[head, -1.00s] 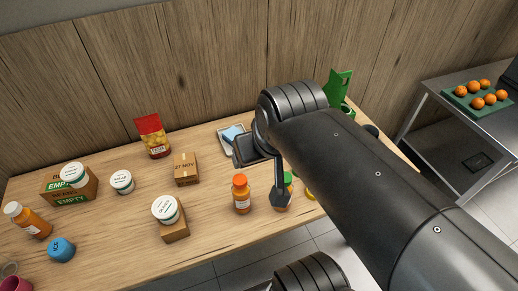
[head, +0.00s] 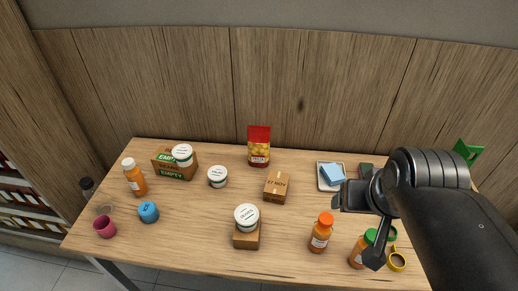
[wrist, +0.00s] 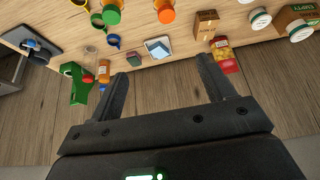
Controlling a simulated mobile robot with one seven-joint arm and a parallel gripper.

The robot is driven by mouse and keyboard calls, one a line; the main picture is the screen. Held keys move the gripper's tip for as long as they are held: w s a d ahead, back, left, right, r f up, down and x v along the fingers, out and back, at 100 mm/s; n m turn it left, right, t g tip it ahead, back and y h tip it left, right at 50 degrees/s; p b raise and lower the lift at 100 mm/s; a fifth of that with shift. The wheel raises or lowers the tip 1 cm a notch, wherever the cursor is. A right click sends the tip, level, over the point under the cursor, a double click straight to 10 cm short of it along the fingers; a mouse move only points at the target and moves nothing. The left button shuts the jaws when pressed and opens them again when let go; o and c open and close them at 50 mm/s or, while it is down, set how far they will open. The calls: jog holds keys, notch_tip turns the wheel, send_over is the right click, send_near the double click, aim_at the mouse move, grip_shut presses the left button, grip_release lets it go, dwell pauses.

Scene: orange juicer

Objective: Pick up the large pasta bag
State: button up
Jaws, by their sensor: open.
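The pasta bag (head: 259,146) is a red and yellow pouch standing upright at the back of the wooden table, near the wall. In the wrist view the bag (wrist: 226,56) shows at the upper right, just beyond the right finger. My gripper (head: 358,227) is to the right of the bag in the head view, over the right part of the table and well apart from the bag. In the wrist view its two fingers (wrist: 163,72) are spread with nothing between them.
A cardboard box (head: 277,187) stands in front of the bag, and a white jar (head: 217,177) to its left. A tray with a blue item (head: 332,174) lies between bag and gripper. Orange bottles (head: 321,233) stand near the front edge. The wooden wall (head: 300,90) rises behind.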

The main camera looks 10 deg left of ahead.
jog(key=shift+o, duration=0.2)
jog(key=o, duration=0.5)
jog(key=w+a+r, duration=0.3)
jog(key=w, duration=0.9)
jog(key=g, duration=0.1)
send_over(259, 129)
jog(key=s, duration=0.3)
notch_tip(259, 129, down, 14)
jog(key=x, duration=1)
jog(key=shift+s+f, duration=0.1)
jog(key=shift+s, duration=0.1)
